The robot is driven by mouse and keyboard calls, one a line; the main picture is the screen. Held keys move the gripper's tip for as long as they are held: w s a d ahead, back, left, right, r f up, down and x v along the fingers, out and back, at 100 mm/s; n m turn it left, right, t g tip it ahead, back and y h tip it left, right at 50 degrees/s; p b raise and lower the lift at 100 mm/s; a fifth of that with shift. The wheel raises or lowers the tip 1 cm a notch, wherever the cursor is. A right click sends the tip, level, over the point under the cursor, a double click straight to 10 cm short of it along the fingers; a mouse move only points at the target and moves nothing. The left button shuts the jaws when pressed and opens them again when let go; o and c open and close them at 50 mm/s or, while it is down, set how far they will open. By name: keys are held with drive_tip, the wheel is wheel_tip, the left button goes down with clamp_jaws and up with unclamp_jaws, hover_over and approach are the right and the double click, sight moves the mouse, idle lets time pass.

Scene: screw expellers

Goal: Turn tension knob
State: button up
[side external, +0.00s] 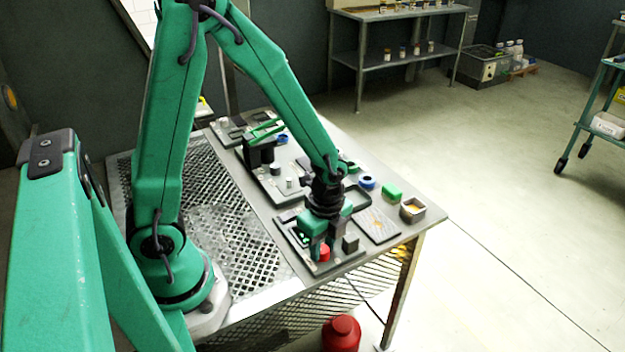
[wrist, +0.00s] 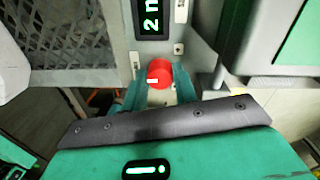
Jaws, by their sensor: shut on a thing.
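The red knob (side external: 324,253) is at the front edge of a dark panel on the table. In the wrist view the red knob (wrist: 159,70) shows a small white mark on its face, pointing left. My gripper (side external: 318,247) is down at the knob, and in the wrist view my gripper (wrist: 159,84) has one green finger on each side of it, shut on it. A dark display (wrist: 151,20) above the knob shows a green 2 and part of another character. The knob's lower part is hidden.
A grey block (side external: 350,243) stands just right of my gripper. Perforated mesh (side external: 245,250) covers the table's left side. A red bottle (side external: 341,336) stands on the floor.

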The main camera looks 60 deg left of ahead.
sight(324, 247)
drive_tip(key=shift+n, duration=0.7)
drive_tip(key=o, duration=1)
drive_tip(key=shift+r, duration=0.2)
drive_tip(key=shift+w+r, duration=0.15)
drive_tip(key=shift+r, duration=3.6)
